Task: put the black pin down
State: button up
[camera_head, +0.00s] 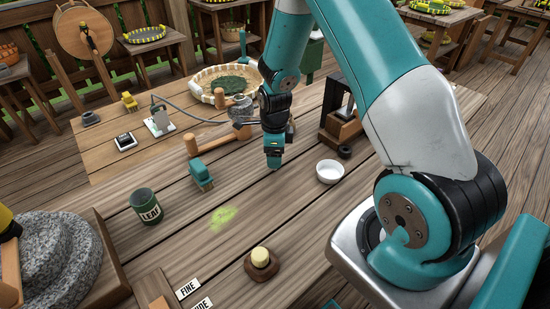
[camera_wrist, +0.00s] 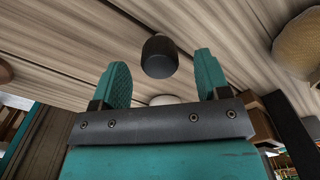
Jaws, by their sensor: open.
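My gripper (camera_head: 273,164) hangs low over the middle of the plank table in the head view. In the wrist view its two teal fingers (camera_wrist: 160,78) stand apart. A short dark cylinder (camera_wrist: 159,55) shows in the gap between them, with clear space on both sides; it looks like the black pin, and neither finger touches it. In the head view I cannot make out the pin at the gripper. A small black round piece (camera_head: 345,152) lies by the wooden stand there; I cannot tell whether it is the same thing.
A white bowl (camera_head: 330,171) stands right of my gripper. A wooden stand (camera_head: 341,127) is behind the bowl.

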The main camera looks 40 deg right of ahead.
jog(key=shift+f, duration=1.1)
jog(key=c, duration=1.1)
jog(key=shift+r, duration=0.2)
notch_tip(320, 180, up, 20)
jog(key=shift+f+b, duration=0.1)
jog(key=shift+b, duration=0.85)
